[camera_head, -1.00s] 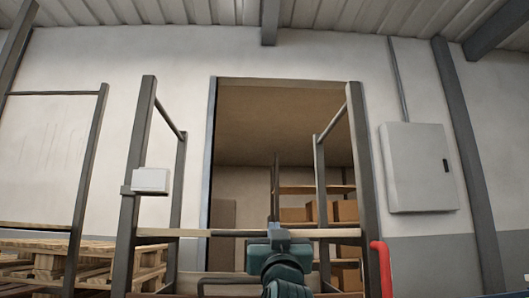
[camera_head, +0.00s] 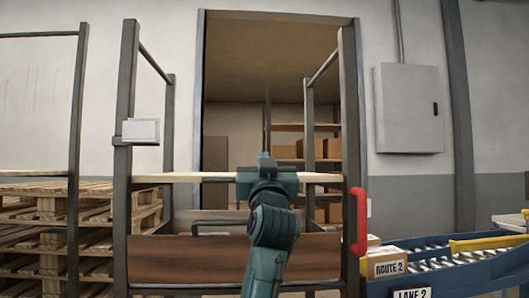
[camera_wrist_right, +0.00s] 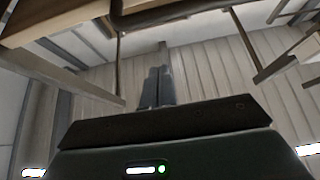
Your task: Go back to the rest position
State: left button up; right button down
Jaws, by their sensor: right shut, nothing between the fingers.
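My right gripper (camera_head: 265,158) is raised in front of the grey metal rack (camera_head: 124,95), at the middle of the head view, level with the rack's light wooden bar (camera_head: 192,178). My dark green right arm reaches up to it from the bottom edge. In the right wrist view the two grey fingers (camera_wrist_right: 158,88) are together with nothing between them. They point up toward the ceiling. My left gripper is not in view.
A brown panel (camera_head: 180,260) closes the rack's lower front; a red handle (camera_head: 357,222) is on its right post. Wooden pallets (camera_head: 40,205) are stacked left. A grey cabinet (camera_head: 409,108) hangs behind.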

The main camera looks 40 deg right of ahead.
jog(key=v, duration=0.8)
jog(key=shift+a+f, duration=0.15)
jog(key=shift+f, duration=0.3)
jog(key=shift+s, duration=0.1)
